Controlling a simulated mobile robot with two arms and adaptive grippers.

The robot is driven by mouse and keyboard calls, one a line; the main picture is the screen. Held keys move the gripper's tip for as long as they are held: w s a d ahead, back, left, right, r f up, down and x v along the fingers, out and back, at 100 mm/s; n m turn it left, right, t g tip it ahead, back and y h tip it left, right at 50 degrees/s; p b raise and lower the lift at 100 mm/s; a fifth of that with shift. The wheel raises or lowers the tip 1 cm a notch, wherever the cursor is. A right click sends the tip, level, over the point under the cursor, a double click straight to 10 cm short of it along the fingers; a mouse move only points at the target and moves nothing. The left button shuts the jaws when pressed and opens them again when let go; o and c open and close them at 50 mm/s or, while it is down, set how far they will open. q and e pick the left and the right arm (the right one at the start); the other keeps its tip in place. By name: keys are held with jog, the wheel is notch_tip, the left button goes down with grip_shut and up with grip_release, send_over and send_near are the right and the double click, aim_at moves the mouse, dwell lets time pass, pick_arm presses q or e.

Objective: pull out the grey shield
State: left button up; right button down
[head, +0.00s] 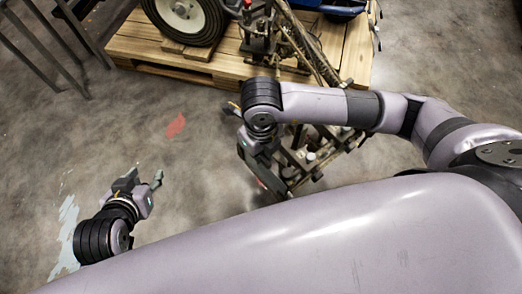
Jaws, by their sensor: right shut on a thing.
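My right gripper (263,160) reaches down beside the line striper's lower frame (312,158), below my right wrist. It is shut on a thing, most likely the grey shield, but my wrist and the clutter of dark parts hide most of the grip. I cannot clearly make out the shield's outline from the dark grey parts there. My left gripper (143,184) is open and empty above the bare floor at the lower left, well apart from the machine.
A wooden pallet (150,52) at the top carries a large wheel (187,14) and more machine parts. A dark metal frame (50,45) stands at the upper left. The concrete floor between is clear, with a red patch (175,126) and white paint marks (66,235).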

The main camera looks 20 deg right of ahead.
pick_arm(q)
jog(key=shift+s+a+f+g, duration=0.2)
jog(key=shift+s+f+g, duration=0.15)
jog(key=shift+s, duration=0.2)
pick_arm(e)
jog(key=shift+r, duration=0.25)
pick_arm(q)
jog(key=shift+s+a, duration=0.1)
jog(key=shift+s, duration=0.15)
jog(key=shift+f, duration=0.1)
jog(key=shift+s+a+f+g+p, duration=0.1)
jog(key=shift+s+g+p, duration=0.15)
jog(key=shift+p, duration=0.05)
pick_arm(e)
jog(key=shift+r, duration=0.15)
pick_arm(q)
jog(key=shift+s+a+f+g+y, duration=0.15)
jog(key=shift+s+f+g+y, duration=0.15)
jog(key=shift+s, duration=0.15)
pick_arm(e)
jog(key=shift+r, duration=0.1)
pick_arm(q)
jog(key=shift+s+a, duration=0.1)
jog(key=shift+s, duration=0.1)
pick_arm(e)
jog(key=shift+r, duration=0.1)
pick_arm(q)
jog(key=shift+s+a+f+g, duration=0.1)
jog(key=shift+s+f+g, duration=0.1)
jog(key=shift+s+g, duration=0.15)
